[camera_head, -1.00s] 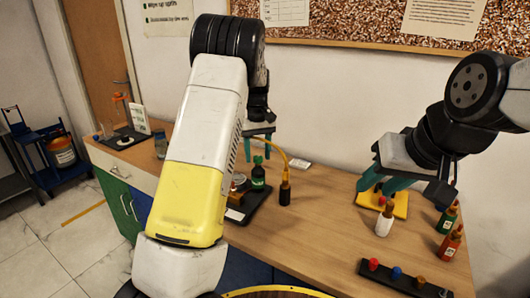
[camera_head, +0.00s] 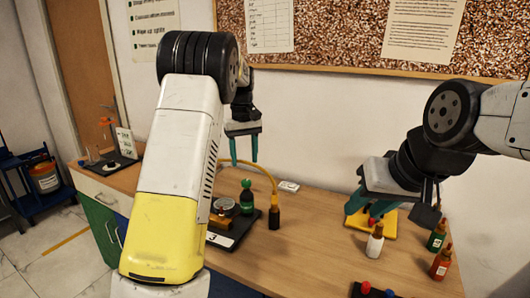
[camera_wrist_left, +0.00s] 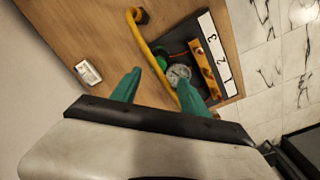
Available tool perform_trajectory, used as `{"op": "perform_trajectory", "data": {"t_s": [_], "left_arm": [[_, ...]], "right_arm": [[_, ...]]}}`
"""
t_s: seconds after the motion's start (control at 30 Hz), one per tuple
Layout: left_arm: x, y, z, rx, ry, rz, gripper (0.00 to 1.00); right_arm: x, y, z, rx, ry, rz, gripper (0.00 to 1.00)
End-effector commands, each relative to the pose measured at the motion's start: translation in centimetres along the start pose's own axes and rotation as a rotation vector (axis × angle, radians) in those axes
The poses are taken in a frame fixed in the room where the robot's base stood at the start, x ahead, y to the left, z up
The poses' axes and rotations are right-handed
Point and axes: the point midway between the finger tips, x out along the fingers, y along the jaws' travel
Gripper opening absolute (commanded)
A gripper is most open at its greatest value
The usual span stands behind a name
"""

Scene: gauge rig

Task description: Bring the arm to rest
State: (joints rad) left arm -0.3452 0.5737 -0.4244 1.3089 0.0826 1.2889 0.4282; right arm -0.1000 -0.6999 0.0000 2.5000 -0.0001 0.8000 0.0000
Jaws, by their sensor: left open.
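My left gripper (camera_head: 244,158) is open and empty, held above the back of the table. In the left wrist view its teal fingers (camera_wrist_left: 153,92) are apart with nothing between them. Beyond them is the gauge rig: a black board (camera_head: 238,228) with a white numbered strip (camera_wrist_left: 217,58), a round dial (camera_wrist_left: 179,73) and a yellow hose (camera_wrist_left: 148,40).
Green (camera_head: 437,236) and orange (camera_head: 442,263) bottles stand at the right. A dark rack with colored knobs (camera_head: 366,288) is at the front. A small white box (camera_head: 289,186) lies near the wall. Open tabletop lies between.

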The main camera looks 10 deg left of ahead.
Motion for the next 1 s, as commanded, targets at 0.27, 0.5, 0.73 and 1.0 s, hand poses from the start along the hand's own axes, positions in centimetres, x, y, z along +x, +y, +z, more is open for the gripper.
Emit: {"op": "perform_trajectory", "data": {"t_s": [0.27, 0.5, 0.73, 1.0], "left_arm": [[-5.2, -4.3, 5.2, 0.078, 0.049, 0.145, 0.52], [-8.4, -7.9, 12.0, 0.191, 0.137, 0.252, 0.52], [-9.5, -10.8, 19.2, 0.315, 0.259, 0.31, 0.52], [-8.0, -13.6, 26.8, 0.451, 0.415, 0.313, 0.52]], "right_arm": [[0.0, 0.0, 0.0, 0.0, 0.0, 0.0, 0.36], [0.0, 0.0, 0.0, 0.0, 0.0, 0.0, 0.36], [0.0, 0.0, 0.0, 0.0, 0.0, 0.0, 0.36], [0.0, 0.0, 0.0, 0.0, 0.0, 0.0, 0.36]]}}
